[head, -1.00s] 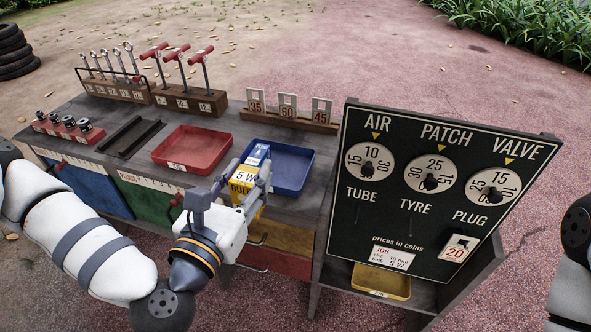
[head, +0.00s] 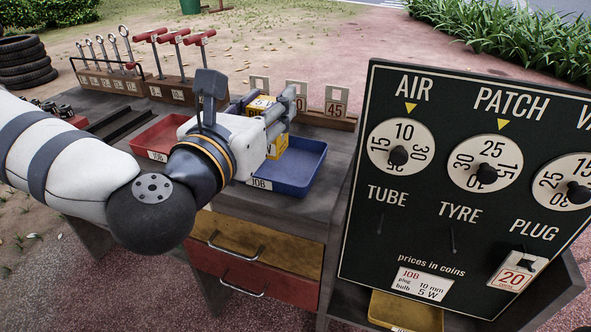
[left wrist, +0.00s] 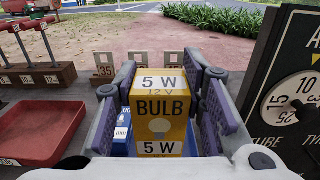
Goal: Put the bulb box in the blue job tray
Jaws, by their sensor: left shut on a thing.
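The yellow bulb box (head: 281,146) is upright between the fingers of my left gripper (head: 266,112). The left wrist view shows the box's "BULB" and "5 W" face (left wrist: 161,106) with a finger on each side. In the head view the box appears over the left back part of the blue job tray (head: 303,166); I cannot tell whether it touches the tray floor. My gripper and wrist hide the tray's left side. In the left wrist view, a blue patch with a white label shows left of the box, mostly hidden. My right gripper is out of view.
A red tray (head: 157,139) stands left of the blue tray. A rack of price cards (head: 325,121) is behind it. The tall price board (head: 455,205) stands close on the right. Red-handled tools (head: 180,72) stand at the back left. The blue tray's right part looks empty.

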